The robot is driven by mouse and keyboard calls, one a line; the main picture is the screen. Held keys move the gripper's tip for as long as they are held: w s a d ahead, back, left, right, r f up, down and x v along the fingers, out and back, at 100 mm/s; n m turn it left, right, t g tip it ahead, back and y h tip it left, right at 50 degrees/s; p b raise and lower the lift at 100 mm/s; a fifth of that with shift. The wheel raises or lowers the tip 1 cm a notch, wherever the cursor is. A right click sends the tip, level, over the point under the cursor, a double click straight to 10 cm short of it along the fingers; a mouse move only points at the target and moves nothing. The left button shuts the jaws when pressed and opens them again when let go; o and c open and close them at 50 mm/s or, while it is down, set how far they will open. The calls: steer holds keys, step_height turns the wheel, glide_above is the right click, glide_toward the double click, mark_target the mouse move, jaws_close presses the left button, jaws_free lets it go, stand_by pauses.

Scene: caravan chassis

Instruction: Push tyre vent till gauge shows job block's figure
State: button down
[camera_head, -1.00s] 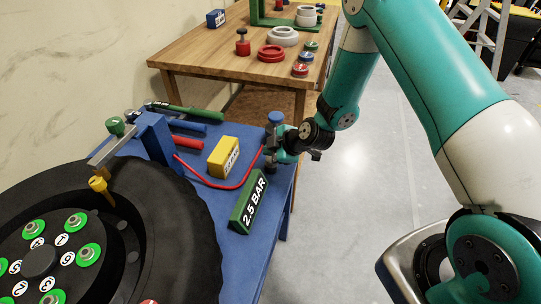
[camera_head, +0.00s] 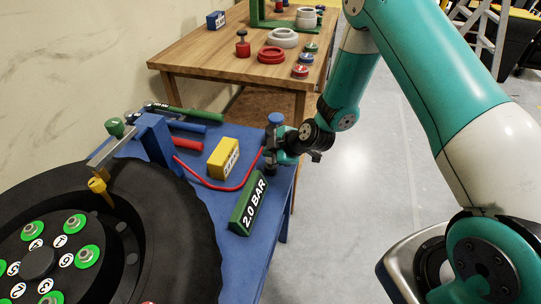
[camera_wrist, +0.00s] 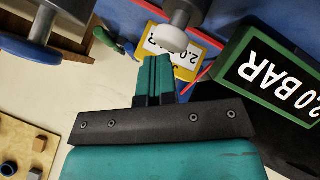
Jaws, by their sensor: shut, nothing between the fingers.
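My gripper (camera_head: 283,150) is shut and empty beside the post with a blue knob (camera_head: 275,118) at the blue bench's right edge. In the wrist view its closed fingertips (camera_wrist: 157,62) are just below a grey cylinder with a pale round tip (camera_wrist: 172,38), which looks like the vent; I cannot tell whether they touch.
The large black tyre (camera_head: 185,240) lies at the left, with a yellow-tipped clamp (camera_head: 100,185) over it. A red hose (camera_head: 222,187) runs across the bench (camera_head: 268,236). A wooden table (camera_head: 210,55) with several parts stands behind.

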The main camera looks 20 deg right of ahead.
steer(key=shift+r+p, duration=0.35)
steer(key=shift+r, duration=0.55)
steer(key=shift+r+p, duration=1.35)
steer(key=shift+r, duration=1.1)
